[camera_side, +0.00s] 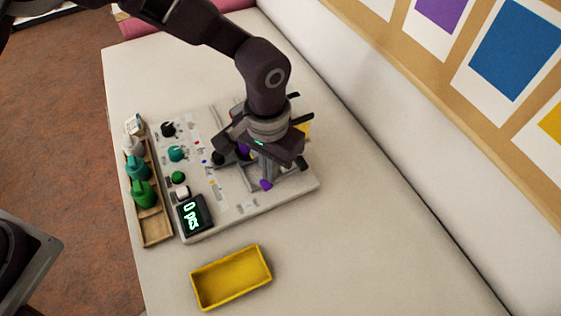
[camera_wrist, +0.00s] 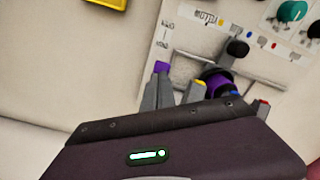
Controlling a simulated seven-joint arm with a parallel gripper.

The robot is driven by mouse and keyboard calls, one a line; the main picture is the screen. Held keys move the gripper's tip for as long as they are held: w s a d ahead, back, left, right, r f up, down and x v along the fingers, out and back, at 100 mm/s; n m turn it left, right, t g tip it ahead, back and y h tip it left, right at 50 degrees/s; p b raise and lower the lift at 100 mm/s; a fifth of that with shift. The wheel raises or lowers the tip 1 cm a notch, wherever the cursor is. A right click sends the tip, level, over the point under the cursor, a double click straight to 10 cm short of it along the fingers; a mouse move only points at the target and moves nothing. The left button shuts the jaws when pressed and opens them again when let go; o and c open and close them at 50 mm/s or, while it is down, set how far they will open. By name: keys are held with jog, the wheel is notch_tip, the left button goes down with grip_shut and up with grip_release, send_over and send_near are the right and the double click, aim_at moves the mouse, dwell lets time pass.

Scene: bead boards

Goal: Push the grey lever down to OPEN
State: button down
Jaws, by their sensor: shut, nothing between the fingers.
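My gripper (camera_side: 266,172) is shut and empty, pointing down over the right part of the grey control panel (camera_side: 234,200). In the wrist view, grey finger-like shapes (camera_wrist: 188,94) stand just beyond my gripper's body. A small purple tip (camera_side: 266,185) shows beside the fingers, and it also shows in the wrist view (camera_wrist: 162,67). I cannot pick out the grey lever surely from the grey fingers, nor tell contact. A larger purple part (camera_wrist: 215,81) stands to the right in the wrist view, next to a black knob (camera_wrist: 237,48). The lever labels are unreadable.
The panel carries a teal knob (camera_side: 176,153), a green button (camera_side: 179,178) and a display (camera_side: 194,213) reading 0 pcs. A wooden rack (camera_side: 156,229) with several bottles stands at its left. A yellow tray (camera_side: 230,278) lies in front. The table at right is clear.

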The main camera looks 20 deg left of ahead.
dwell(0.4)
notch_tip(320, 180, up, 9)
dwell(0.7)
dwell(0.3)
jog(key=s+a+r+n+t+h, duration=0.1)
jog(key=s+a+r, duration=0.2)
jog(key=a+r, duration=0.55)
jog(key=s+a+r+n+t, duration=0.1)
jog(key=s+a+r+t, duration=0.15)
jog(key=a+r, duration=0.65)
jog(key=s+a+f+n+t+y, duration=0.1)
jog(key=s+a+f+t, duration=0.1)
jog(key=s+a, duration=0.8)
jog(key=s, duration=0.3)
jog(key=shift+s, duration=0.2)
jog(key=shift+w, duration=0.1)
